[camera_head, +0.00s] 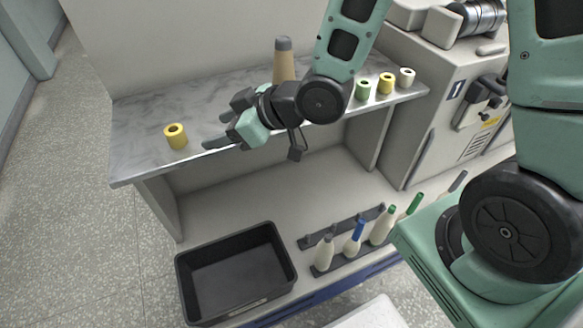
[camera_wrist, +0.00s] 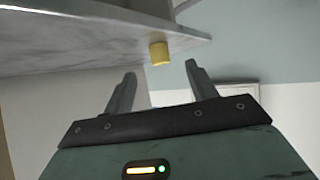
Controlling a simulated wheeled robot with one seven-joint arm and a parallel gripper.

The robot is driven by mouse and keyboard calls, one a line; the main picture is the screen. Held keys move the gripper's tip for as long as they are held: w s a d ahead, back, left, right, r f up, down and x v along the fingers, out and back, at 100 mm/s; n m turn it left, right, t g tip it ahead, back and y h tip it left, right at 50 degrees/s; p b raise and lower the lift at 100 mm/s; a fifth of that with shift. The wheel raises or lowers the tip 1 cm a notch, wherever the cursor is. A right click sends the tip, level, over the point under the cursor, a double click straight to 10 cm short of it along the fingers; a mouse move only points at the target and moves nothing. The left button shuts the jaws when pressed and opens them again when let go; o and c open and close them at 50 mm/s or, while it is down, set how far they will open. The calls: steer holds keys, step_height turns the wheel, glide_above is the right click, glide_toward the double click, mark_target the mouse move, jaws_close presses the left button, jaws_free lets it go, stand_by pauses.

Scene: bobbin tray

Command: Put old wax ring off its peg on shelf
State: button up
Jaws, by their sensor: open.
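A yellow ring (camera_head: 175,136) with a dark hole stands alone near the front left of the grey marbled shelf (camera_head: 145,108). No peg shows at it. A second yellow ring (camera_head: 386,83) stands at the shelf's right, between a green ring (camera_head: 362,90) and a white ring (camera_head: 406,77); I cannot tell whether pegs hold them. My gripper (camera_head: 214,131) is open and empty at the shelf's front edge, to the right of the lone yellow ring. In the wrist view, a yellow ring (camera_wrist: 159,53) shows beyond and between the open fingertips (camera_wrist: 160,70), apart from them.
A tan cone with a grey top (camera_head: 284,62) stands behind my arm. Below the shelf are an empty black tray (camera_head: 190,290) and a dark rack (camera_head: 322,268) of several pale bobbins with coloured tops. A grey machine (camera_head: 440,95) stands at the right. The shelf's left part is mostly clear.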

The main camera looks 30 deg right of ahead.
steer(key=s+d+r+m+g+h, duration=0.1)
steer(key=s+d+r+g+h, duration=0.1)
steer(key=s, duration=0.8)
steer(key=s+d+r+m+g+h, duration=0.1)
steer(key=s+d+g+h, duration=0.3)
steer(key=s, duration=0.6)
steer(key=shift+s+r+g+h, duration=0.4)
steer(key=shift+g+h, duration=0.5)
steer(key=shift+h, duration=0.3)
steer(key=shift+w, duration=0.1)
step_height(320, 180, up, 5)
steer(key=p, duration=0.5)
steer(key=shift+a, duration=0.1)
